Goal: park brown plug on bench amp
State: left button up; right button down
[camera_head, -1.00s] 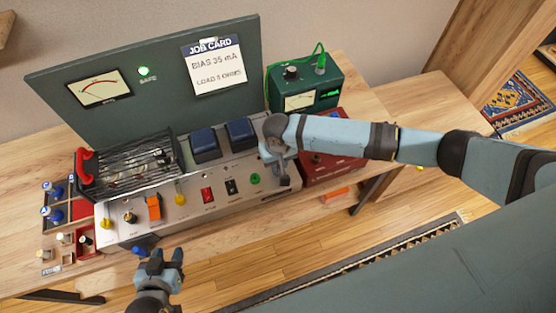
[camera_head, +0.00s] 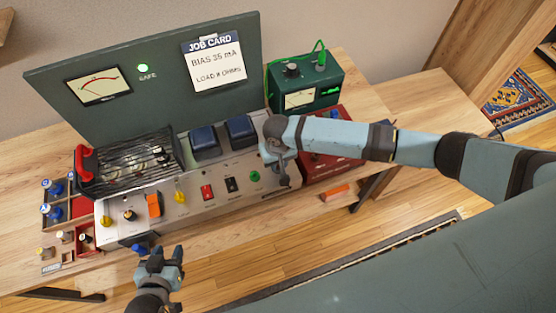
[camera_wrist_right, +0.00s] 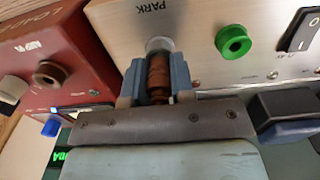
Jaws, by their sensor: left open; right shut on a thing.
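The bench amp (camera_head: 270,190) has a pale metal front panel, which also shows in the right wrist view (camera_wrist_right: 205,70). My right gripper (camera_head: 281,180) is at the panel's right end. In the right wrist view it is shut on the brown plug (camera_wrist_right: 158,75), which lies between its fingers. The plug's far end is at a pale round socket (camera_wrist_right: 159,44) below the word PARK. I cannot tell how deep it sits in the socket. The plug is hidden in the head view. My left gripper (camera_head: 166,256) is open and empty in front of the amp's left part.
A red load box (camera_head: 325,170) stands right of the amp; its brown socket (camera_wrist_right: 50,73) shows in the wrist view. A green socket (camera_wrist_right: 233,41) is right of PARK. A green meter box (camera_head: 305,90) stands behind. A compartment tray (camera_head: 70,255) is at the left.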

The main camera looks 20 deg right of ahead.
jog(key=shift+f, duration=0.15)
jog(key=c, duration=0.9)
grip_release()
notch_tip(320, 180, up, 14)
jog(key=shift+f+b, duration=0.1)
jog(key=shift+b, duration=0.4)
